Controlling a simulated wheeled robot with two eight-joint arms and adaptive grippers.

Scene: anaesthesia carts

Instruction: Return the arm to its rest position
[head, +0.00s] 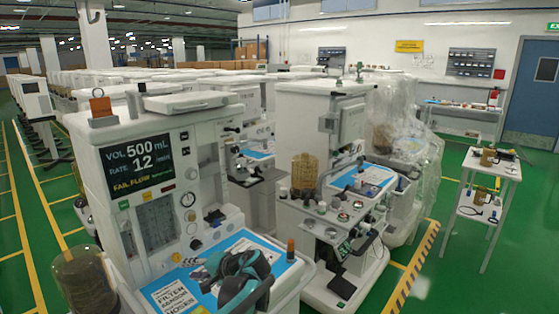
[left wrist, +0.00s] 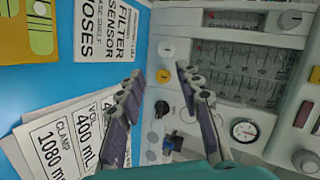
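My left gripper (head: 228,266), teal and dark grey, is low over the blue worktop of the nearest white anaesthesia cart (head: 118,150). In the left wrist view its two dark fingers (left wrist: 160,82) stand well apart with nothing between them. They point at the cart's front panel, where a black knob (left wrist: 162,108) shows beyond the gap. I cannot tell whether a finger touches the panel. My right gripper is in neither view.
The cart's display (head: 138,163) reads VOL 500 mL, RATE 12, FAIL FLOW. A label sheet (head: 170,296) and printed cards (left wrist: 60,140) lie on the worktop. A second cart (head: 300,130) stands close on the right. A small white table (head: 492,165) is further right, with green floor around it.

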